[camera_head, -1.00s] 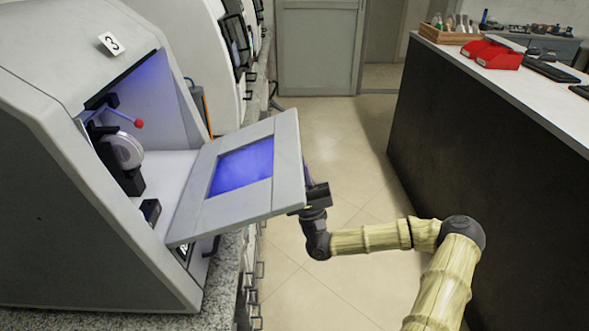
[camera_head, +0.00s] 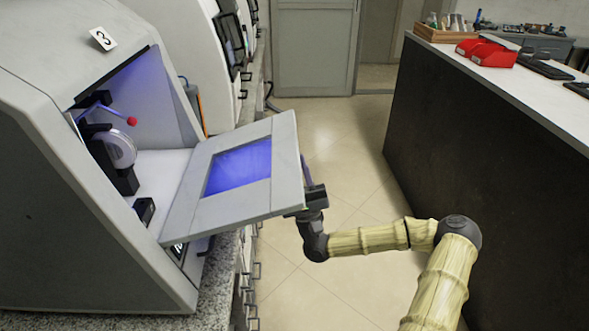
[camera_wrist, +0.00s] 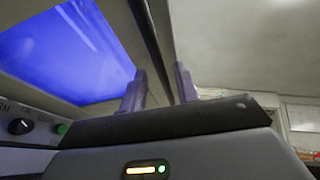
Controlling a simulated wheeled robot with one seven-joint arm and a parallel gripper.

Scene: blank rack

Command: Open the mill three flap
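Mill three (camera_head: 60,130), a grey cabinet marked with a "3" label (camera_head: 103,39), stands at the left. Its flap (camera_head: 285,160), a grey panel with a blue-lit window, is swung out and tilted, leaving the front open. My gripper (camera_head: 306,175) is at the flap's outer right edge. In the wrist view, my gripper's two fingers (camera_wrist: 162,88) stand apart, with the flap's edge strip (camera_wrist: 150,35) running between them. One finger overlaps the flap's face. The contact is not clear, so I cannot tell whether they clamp the edge.
Inside the mill are a round pale part (camera_head: 120,149) and a red-tipped lever (camera_head: 131,121). More white machines (camera_head: 180,35) stand behind. A dark-sided counter (camera_head: 470,130) with red bins (camera_head: 494,55) runs along the right. The floor (camera_head: 330,150) between is clear.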

